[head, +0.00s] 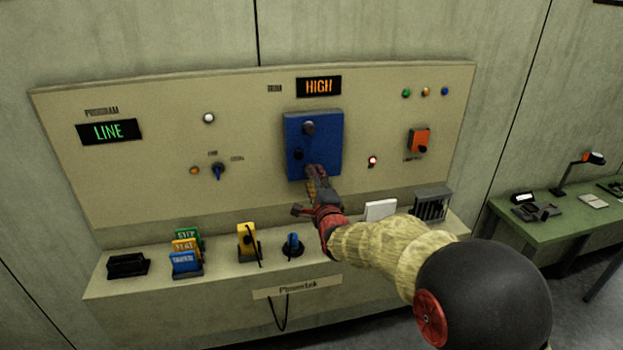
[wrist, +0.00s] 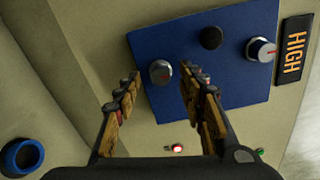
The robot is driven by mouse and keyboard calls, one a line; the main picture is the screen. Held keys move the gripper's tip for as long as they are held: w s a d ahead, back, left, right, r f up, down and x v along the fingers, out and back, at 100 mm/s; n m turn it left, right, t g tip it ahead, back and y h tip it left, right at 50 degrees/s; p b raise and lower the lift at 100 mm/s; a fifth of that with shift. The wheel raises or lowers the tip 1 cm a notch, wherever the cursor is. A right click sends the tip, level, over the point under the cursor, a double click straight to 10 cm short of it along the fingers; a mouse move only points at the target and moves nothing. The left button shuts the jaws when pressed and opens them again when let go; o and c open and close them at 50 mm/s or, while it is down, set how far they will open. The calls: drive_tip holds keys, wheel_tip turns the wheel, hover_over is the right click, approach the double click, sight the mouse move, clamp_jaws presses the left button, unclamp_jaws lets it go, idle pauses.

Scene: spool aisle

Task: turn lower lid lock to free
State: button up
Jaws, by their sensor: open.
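A blue lid (head: 328,133) is mounted on the beige panel, and it also fills the middle of the wrist view (wrist: 235,78). The lower lid lock, a round grey knob (wrist: 160,72), sits near the lid's lower edge. The upper lock knob (head: 309,128) is plain in the head view and in the wrist view (wrist: 261,50). A dark round knob (wrist: 211,38) lies between them. My gripper (wrist: 160,75) is open, with a finger on each side of the lower lock in the wrist view. I cannot tell whether they touch it. In the head view my gripper (head: 316,178) covers the lower lock.
The HIGH display (head: 318,86) is above the lid. A lit red lamp (head: 372,160) and an orange switch (head: 420,139) are to its right.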

drive_tip(key=v, duration=1)
drive_tip(key=shift+s, duration=0.4)
drive_tip(key=shift+d, duration=0.1)
drive_tip(key=s+f+n+g+h, duration=0.1)
drive_tip(key=s+f+n+g, duration=0.2)
drive_tip(key=f+n+g, duration=0.55)
drive_tip(key=s+d+f+n+g+h, duration=0.1)
drive_tip(key=s+d+f+n, duration=0.15)
drive_tip(key=s, duration=0.25)
drive_tip(key=s+d+f+n+h, duration=0.1)
drive_tip(key=s+d+f, duration=0.25)
drive_tip(key=s, duration=0.25)
drive_tip(key=s+d+r+n+g, duration=0.1)
drive_tip(key=s+d+r+n, duration=0.15)
drive_tip(key=s, duration=0.45)
drive_tip(key=s+d+r+n+g+h, duration=0.1)
drive_tip(key=s+d+n+g, duration=0.1)
drive_tip(key=s+d, duration=0.35)
drive_tip(key=s+d+r+n+g, duration=0.1)
drive_tip(key=s+d+n, duration=0.1)
drive_tip(key=s, duration=0.6)
drive_tip(key=s+d+r+m+t+h, duration=0.1)
drive_tip(key=s+d+r, duration=0.2)
drive_tip(key=r, duration=0.4)
drive_tip(key=shift+s+d+t, duration=0.35)
drive_tip(key=shift+s+d, duration=0.05)
drive_tip(key=shift+s, duration=0.45)
